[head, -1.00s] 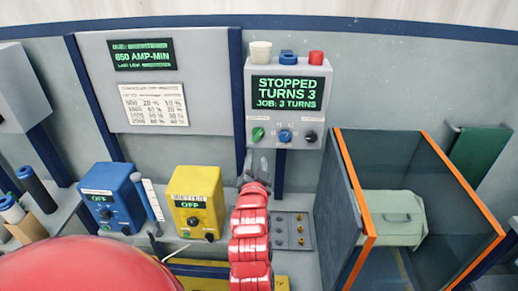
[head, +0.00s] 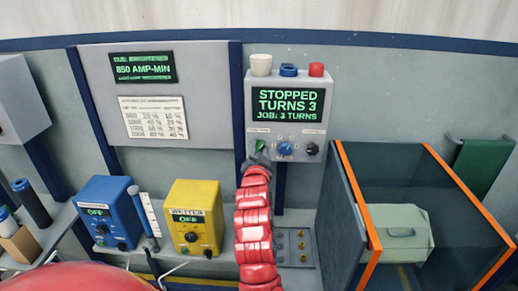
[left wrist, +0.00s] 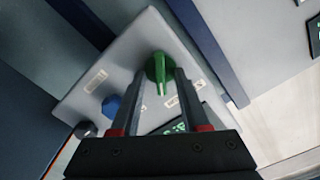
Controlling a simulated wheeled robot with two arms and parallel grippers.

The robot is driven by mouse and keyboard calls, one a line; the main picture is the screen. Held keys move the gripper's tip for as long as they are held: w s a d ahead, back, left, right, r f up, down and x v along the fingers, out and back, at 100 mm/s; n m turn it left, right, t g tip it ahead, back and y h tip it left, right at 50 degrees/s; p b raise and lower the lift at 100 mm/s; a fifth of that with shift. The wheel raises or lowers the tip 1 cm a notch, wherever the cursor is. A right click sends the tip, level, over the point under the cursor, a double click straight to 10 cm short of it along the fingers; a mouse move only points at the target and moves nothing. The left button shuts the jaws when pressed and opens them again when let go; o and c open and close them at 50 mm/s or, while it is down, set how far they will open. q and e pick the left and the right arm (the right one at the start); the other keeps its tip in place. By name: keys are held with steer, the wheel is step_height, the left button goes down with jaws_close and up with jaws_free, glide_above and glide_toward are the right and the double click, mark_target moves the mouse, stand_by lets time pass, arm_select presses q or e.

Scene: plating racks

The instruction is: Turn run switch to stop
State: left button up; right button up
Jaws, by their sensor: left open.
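The control box (head: 288,180) on the wall has a screen (head: 290,103) reading "STOPPED TURNS 3, JOB: 3 TURNS". The green run switch (head: 260,146) is the leftmost of its three knobs, partly hidden by my left gripper (head: 259,157). In the left wrist view the green switch (left wrist: 158,68) lies between the tips of my open left gripper (left wrist: 163,76), its pointer running down between the fingers. I cannot tell whether the fingers touch it. My right gripper is not in view.
Beside the switch are a blue knob (head: 284,149) and a black knob (head: 312,149). A blue box (head: 108,210) and a yellow box (head: 193,217) stand on the shelf at left. An orange-edged tank (head: 352,215) stands at right.

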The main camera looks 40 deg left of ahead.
arm_select(q)
steer(key=shift+c, duration=0.2)
jaws_close()
stand_by(0.3)
